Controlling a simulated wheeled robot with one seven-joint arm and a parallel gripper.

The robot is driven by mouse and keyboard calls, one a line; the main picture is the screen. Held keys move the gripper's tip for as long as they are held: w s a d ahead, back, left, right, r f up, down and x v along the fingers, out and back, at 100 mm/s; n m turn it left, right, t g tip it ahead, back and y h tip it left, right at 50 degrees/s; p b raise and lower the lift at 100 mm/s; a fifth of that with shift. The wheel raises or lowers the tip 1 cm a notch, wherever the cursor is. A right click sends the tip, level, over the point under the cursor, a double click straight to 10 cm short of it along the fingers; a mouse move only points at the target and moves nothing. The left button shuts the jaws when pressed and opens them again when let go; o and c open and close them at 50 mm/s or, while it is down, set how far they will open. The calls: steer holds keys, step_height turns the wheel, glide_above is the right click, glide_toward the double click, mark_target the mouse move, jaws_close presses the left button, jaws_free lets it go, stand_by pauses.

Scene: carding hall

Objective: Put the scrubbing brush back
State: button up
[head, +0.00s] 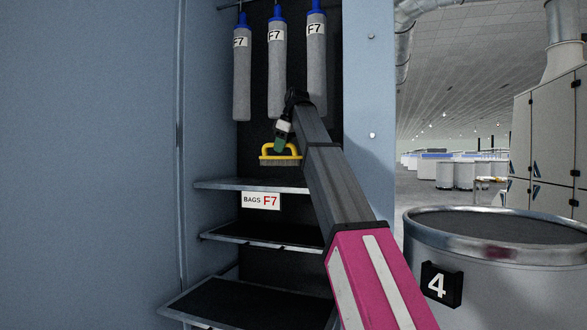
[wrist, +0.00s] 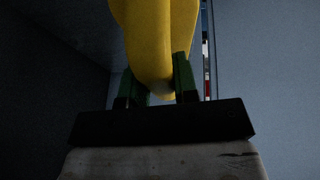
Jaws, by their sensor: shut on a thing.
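The scrubbing brush (head: 281,155) has a yellow handle and body with greyish bristles facing down. My gripper (head: 281,144), with green fingers, is shut on the top of its handle. In the head view the brush appears level, just above the top shelf (head: 240,185) of an open cabinet; I cannot tell whether the bristles touch the shelf. In the wrist view the yellow handle (wrist: 152,45) fills the upper middle, between the green fingers of my gripper (wrist: 165,85). The bristles are hidden there.
Several grey bags (head: 277,80) labelled F7 hang above the brush. A sign (head: 260,200) reading BAGS F7 is on the top shelf's front. Two lower shelves (head: 262,232) look empty where visible. A grey drum marked 4 (head: 500,285) stands at the right. My arm hides the cabinet's right part.

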mark_target(294, 154)
steer(key=d+f, duration=0.1)
steer(key=w+d+f, duration=0.1)
steer(key=d, duration=0.1)
steer(key=d+f, duration=0.1)
steer(key=shift+w+d, duration=0.25)
steer(key=shift+d, duration=0.1)
steer(key=shift+f, duration=1.95)
steer(key=shift+f, duration=0.1)
steer(key=o, duration=0.9)
steer(key=v, duration=0.7)
steer(key=shift+r, duration=0.3)
steer(key=shift+s, duration=0.1)
